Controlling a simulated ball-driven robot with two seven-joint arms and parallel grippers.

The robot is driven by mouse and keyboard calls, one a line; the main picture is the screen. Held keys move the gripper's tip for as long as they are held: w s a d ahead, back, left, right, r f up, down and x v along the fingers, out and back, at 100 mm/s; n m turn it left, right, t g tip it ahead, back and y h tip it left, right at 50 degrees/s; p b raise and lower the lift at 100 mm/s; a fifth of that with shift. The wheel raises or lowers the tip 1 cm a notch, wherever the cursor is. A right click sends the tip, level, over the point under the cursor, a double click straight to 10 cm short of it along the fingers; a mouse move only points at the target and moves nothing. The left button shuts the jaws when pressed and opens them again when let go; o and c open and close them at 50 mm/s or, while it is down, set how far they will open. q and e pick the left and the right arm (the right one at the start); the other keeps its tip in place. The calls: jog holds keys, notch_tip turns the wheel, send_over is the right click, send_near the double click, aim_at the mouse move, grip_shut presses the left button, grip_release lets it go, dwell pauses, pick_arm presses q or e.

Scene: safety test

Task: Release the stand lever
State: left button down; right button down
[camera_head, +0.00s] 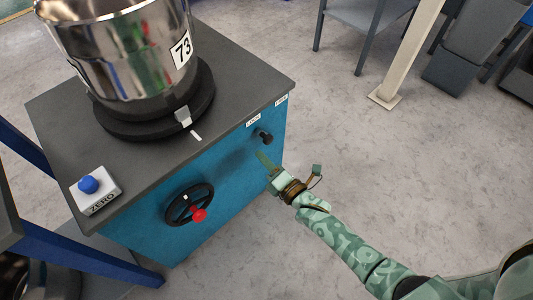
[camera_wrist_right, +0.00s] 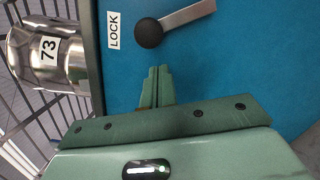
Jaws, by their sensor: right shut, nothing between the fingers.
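The stand lever (camera_head: 263,136) is on the blue front of the cabinet, near its upper right corner. In the right wrist view its black ball knob (camera_wrist_right: 149,33) sits beside the LOCK label (camera_wrist_right: 114,30), and its silver arm (camera_wrist_right: 188,17) runs to the right. My right gripper (camera_head: 262,158) is just below the knob in the head view. Its green fingers (camera_wrist_right: 155,86) are shut and empty, pointing at the knob, with a small gap in the picture. My left gripper is not in view.
A steel pot marked 73 (camera_head: 130,50) stands on a black round base (camera_head: 120,122) on the cabinet's dark top (camera_head: 235,85). A black handwheel (camera_head: 178,217) with a red knob and a blue ZERO button (camera_head: 88,184) are to the left.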

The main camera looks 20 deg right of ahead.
jog(key=shift+w+d+r, duration=0.4)
jog(key=shift+d, duration=0.2)
